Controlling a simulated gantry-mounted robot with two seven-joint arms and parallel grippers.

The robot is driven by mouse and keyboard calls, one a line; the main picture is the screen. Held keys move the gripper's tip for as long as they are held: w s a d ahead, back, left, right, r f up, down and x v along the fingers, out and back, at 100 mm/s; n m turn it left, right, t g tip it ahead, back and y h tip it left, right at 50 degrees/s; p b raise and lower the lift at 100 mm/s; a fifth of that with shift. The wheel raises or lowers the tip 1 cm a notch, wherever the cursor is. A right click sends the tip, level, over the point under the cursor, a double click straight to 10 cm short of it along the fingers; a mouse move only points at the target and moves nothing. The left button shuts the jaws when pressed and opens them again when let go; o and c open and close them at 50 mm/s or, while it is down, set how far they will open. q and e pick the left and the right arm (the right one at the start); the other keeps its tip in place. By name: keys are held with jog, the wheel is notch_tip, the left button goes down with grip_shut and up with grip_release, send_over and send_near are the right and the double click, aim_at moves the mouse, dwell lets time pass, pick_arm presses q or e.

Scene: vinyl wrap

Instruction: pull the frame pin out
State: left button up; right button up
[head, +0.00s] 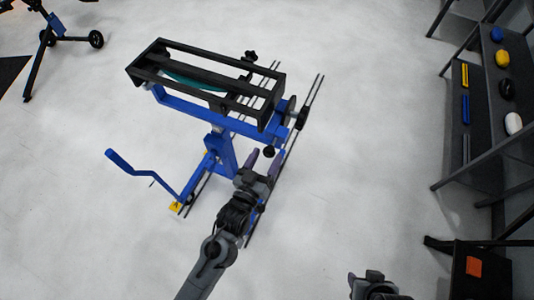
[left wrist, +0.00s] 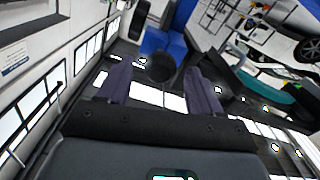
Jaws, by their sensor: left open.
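The frame pin shows as a round black knob (head: 269,152) on the near side of the blue stand (head: 222,152), below the black frame (head: 190,64). My left gripper (head: 265,159) is open, with its purple fingers pointing at the knob. In the left wrist view the knob (left wrist: 161,67) lies between and just beyond the two fingertips (left wrist: 153,82), with gaps on both sides; no contact shows. The pin's shaft is hidden behind the knob. My right gripper (head: 374,285) is partly in view at the bottom edge, and its fingers are unclear.
Another black knob (head: 302,117) sits at the frame's right end. Dark rods (head: 299,125) run along the stand's right. A shelf (head: 486,120) with coloured items stands at the right. The floor between is clear.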

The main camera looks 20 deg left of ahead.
pick_arm(q)
jog(key=s+a, duration=0.1)
jog(key=s, duration=0.8)
jog(key=shift+p, duration=0.35)
jog(key=s+a+f+m+g+y, duration=0.1)
jog(key=s+a+f+m+g, duration=0.2)
jog(key=s+g, duration=0.4)
jog(key=s+a+f+g+y, duration=0.1)
jog(key=s+a+f+g, duration=0.2)
jog(key=s+a+g, duration=0.35)
notch_tip(320, 180, up, 33)
jog(key=p, duration=3.3)
jog(key=shift+d+f+g, duration=0.2)
jog(key=shift+d+g, duration=0.1)
jog(key=shift+g, duration=0.15)
